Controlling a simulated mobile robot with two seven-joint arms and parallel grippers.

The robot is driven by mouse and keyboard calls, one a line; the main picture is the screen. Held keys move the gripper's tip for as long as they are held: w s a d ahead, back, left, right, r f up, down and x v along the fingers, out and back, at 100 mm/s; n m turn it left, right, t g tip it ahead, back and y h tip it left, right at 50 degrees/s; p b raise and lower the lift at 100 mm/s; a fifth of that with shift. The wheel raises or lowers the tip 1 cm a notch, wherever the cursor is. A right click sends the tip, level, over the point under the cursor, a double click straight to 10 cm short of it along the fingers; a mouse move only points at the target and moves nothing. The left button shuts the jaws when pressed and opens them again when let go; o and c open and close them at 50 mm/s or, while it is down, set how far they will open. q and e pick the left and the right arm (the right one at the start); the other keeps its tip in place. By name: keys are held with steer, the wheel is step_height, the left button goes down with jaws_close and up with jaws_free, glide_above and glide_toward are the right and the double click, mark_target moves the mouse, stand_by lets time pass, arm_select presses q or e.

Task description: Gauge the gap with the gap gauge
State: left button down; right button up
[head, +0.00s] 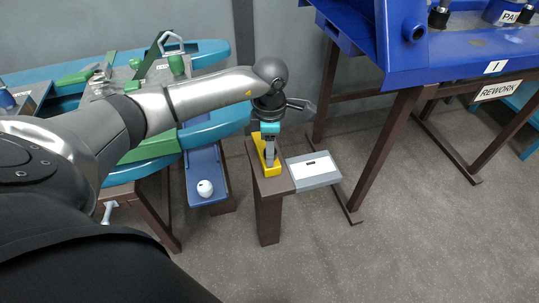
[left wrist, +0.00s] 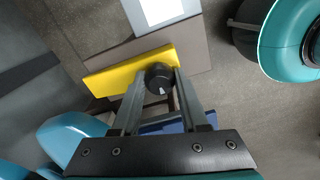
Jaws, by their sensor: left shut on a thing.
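A yellow piece (head: 258,146) lies on top of a brown post (head: 268,212) in the head view. It looks like the gap gauge, but no name on it can be read. In the left wrist view the yellow piece (left wrist: 105,80) is a long bar with a black knob (left wrist: 159,77) that has a pale mark. My left gripper (head: 269,152) points down over the bar; in the left wrist view its fingertips (left wrist: 159,82) are shut on the knob. The bar appears to rest on the post top, though contact is unclear. My right gripper is in neither view.
A grey box with a white label (head: 314,168) sits just right of the post. A blue chute (head: 205,166) holding a white round item (head: 205,188) is to the left. A teal bench (head: 205,55) with fixtures stands behind my arm. A blue REWORK table (head: 450,60) stands right.

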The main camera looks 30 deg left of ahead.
arm_select(q)
steer(key=shift+w+a+b, duration=1.05)
steer(key=shift+w+a, duration=0.25)
steer(key=shift+a, duration=0.25)
steer(key=shift+c, duration=1.8)
jaws_free()
